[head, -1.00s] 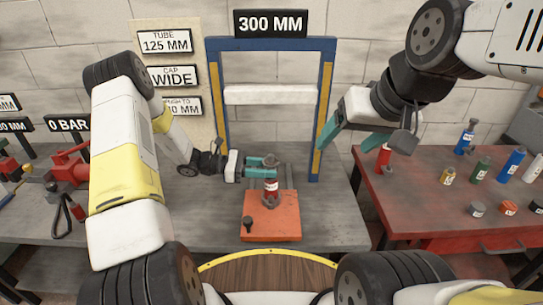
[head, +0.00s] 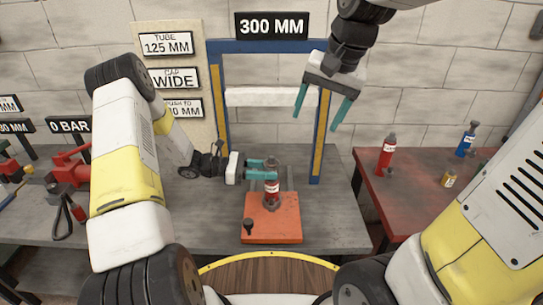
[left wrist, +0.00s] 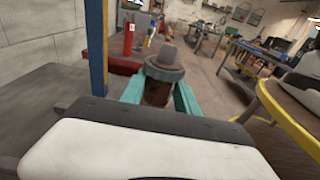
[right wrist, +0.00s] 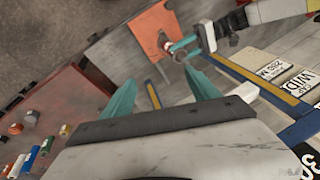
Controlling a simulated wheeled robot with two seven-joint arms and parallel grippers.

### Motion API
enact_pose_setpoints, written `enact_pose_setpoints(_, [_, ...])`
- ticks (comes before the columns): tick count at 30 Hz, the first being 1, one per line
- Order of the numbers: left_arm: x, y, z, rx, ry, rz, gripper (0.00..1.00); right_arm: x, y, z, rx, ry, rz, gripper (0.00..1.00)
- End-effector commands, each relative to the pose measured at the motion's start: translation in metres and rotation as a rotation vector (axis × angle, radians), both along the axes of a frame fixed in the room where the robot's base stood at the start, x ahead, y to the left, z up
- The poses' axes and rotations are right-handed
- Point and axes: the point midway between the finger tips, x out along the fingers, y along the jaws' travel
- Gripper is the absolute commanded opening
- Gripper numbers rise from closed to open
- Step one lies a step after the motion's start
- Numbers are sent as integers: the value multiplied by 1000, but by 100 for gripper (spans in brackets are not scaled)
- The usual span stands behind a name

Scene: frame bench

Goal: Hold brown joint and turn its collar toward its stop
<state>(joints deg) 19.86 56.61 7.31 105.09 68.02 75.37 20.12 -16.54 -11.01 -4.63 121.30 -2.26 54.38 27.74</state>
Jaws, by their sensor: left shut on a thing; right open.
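The brown joint (head: 271,189) stands upright on an orange base plate (head: 285,228), with a pale label on its front. My left gripper (head: 266,169) comes in from the left and is shut on the joint just below the collar. My right gripper (head: 316,122) is open and empty, fingers pointing down, above and to the right of the joint. I cannot make out the collar's stop.
A blue and yellow frame (head: 217,115) with a white crossbar (head: 270,96) stands behind the joint; my right gripper is near its right post. A red side table (head: 415,185) holds a red bottle (head: 386,154) and other small items. The grey bench is clear right of the plate.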

Motion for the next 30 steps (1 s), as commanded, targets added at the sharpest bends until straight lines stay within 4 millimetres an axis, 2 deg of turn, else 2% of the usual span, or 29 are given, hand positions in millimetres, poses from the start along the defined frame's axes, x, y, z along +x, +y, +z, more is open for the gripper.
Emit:
enact_pose_setpoints(1, [0,0,0,0,0,0,14,14,9,-6,-4,40,-25,70])
enact_pose_setpoints(6, [0,0,0,0,0,0,14,55,37,-26,-27,150,-145,70])
enact_pose_setpoints(12, [0,0,0,0,0,0,14,94,72,-57,-80,246,-278,70])
enact_pose_setpoints(15, [0,0,0,0,0,0,14,106,86,-71,-106,275,-329,70])
enact_pose_setpoints(21, [0,0,0,0,0,0,14,117,100,-86,-137,299,-386,70])
enact_pose_setpoints(25, [0,0,0,0,0,0,14,118,101,-96,-142,304,-395,70])
enact_pose_setpoints(30, [0,0,0,0,0,0,14,118,101,-125,-143,306,-395,70])
